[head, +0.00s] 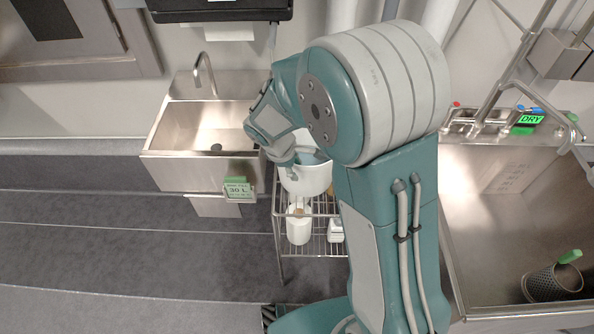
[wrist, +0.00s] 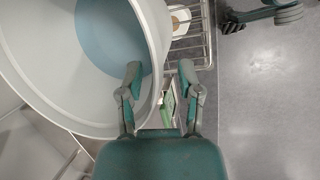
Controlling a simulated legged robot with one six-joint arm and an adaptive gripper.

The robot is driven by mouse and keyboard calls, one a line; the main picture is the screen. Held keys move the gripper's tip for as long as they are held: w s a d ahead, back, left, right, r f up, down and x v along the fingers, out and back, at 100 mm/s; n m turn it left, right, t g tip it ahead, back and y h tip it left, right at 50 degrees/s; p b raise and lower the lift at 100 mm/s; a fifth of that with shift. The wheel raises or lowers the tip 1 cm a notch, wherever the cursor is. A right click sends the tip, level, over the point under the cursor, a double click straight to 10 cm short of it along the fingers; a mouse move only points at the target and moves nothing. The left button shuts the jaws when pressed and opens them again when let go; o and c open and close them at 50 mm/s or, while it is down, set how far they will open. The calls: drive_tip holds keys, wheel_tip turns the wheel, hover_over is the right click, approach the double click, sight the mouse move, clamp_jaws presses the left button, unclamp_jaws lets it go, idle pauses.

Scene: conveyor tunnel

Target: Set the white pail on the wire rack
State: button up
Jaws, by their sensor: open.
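The white pail (head: 305,179) is upright at the top level of the wire rack (head: 321,246), in the middle of the head view. Whether its base rests on the rack cannot be made out for sure. In the wrist view the pail (wrist: 45,85) fills the left side, with a blue-grey area inside. My gripper (wrist: 160,78) is open at the pail's rim, one finger over the inside and the other outside the wall. The rack (wrist: 196,45) shows beyond the pail. In the head view my arm partly hides the pail and the rack's right side.
A steel hand sink (head: 188,135) with a green "30 L" sign (head: 238,189) stands left of the rack. White containers (head: 299,228) sit on a lower shelf. A large steel basin (head: 490,215) is at right, holding a dark perforated cup (head: 552,284). Grey floor lies open at front left.

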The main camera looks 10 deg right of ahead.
drive_tip(key=v, duration=1)
drive_tip(key=s+d+r+m+t+y, duration=0.1)
drive_tip(key=s+d+r+m, duration=0.3)
drive_tip(key=s, duration=0.5)
drive_tip(key=s+d+r+m+t+y, duration=0.2)
drive_tip(key=s+d+r+m+t, duration=0.1)
drive_tip(key=s+d+r+m, duration=0.2)
drive_tip(key=s+r+m, duration=0.2)
drive_tip(key=s+m, duration=0.2)
drive_tip(key=s, duration=0.1)
drive_tip(key=shift+d+r+y, duration=0.3)
drive_tip(key=shift+s, duration=0.15)
